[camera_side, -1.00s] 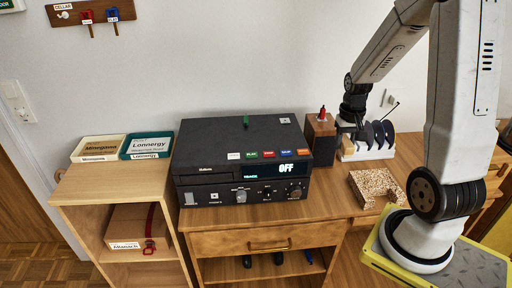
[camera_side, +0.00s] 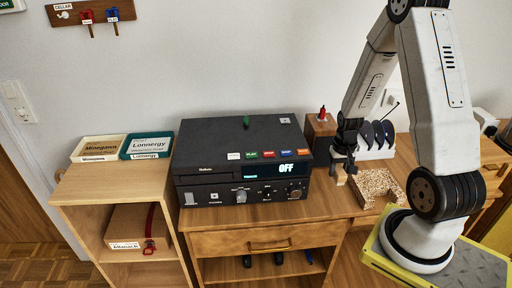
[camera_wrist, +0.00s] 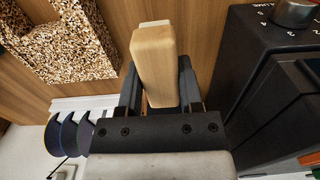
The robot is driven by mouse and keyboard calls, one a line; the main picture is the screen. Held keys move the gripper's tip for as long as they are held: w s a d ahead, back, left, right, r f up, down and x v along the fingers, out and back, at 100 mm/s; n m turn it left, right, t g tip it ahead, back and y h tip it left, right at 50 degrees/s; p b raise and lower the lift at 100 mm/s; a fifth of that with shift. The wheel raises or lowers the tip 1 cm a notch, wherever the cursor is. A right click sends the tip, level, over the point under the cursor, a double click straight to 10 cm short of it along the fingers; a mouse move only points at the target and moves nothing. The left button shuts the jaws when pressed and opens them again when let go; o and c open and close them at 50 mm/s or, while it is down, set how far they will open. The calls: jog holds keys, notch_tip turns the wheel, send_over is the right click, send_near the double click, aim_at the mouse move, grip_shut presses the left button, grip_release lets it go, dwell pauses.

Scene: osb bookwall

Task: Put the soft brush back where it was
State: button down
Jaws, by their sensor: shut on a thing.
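My gripper (camera_side: 343,168) is shut on a pale wooden block with a cream end, which I take to be the soft brush (camera_wrist: 155,60). In the wrist view the brush sticks out between the fingers. In the side view the brush (camera_side: 340,180) shows as a small light shape under the fingers, just above or on the desk; I cannot tell whether it touches. The bristles are not clearly seen. The gripper is between the black deck and a notched chipboard piece (camera_side: 374,186), which also shows at the upper left of the wrist view (camera_wrist: 62,45).
The black deck (camera_side: 240,165) stands close left of the gripper. A brown wooden box (camera_side: 318,128) with a red item on top and a white rack (camera_side: 376,154) of dark discs stand behind it. A strip of desk front (camera_side: 325,207) is bare.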

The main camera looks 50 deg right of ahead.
aim_at(339, 168)
jog(key=shift+f, duration=2.1)
jog(key=shift+f, duration=1.8)
jog(key=shift+c, duration=1.3)
grip_release()
jog(key=shift+f, duration=0.1)
jog(key=shift+r, duration=6.15)
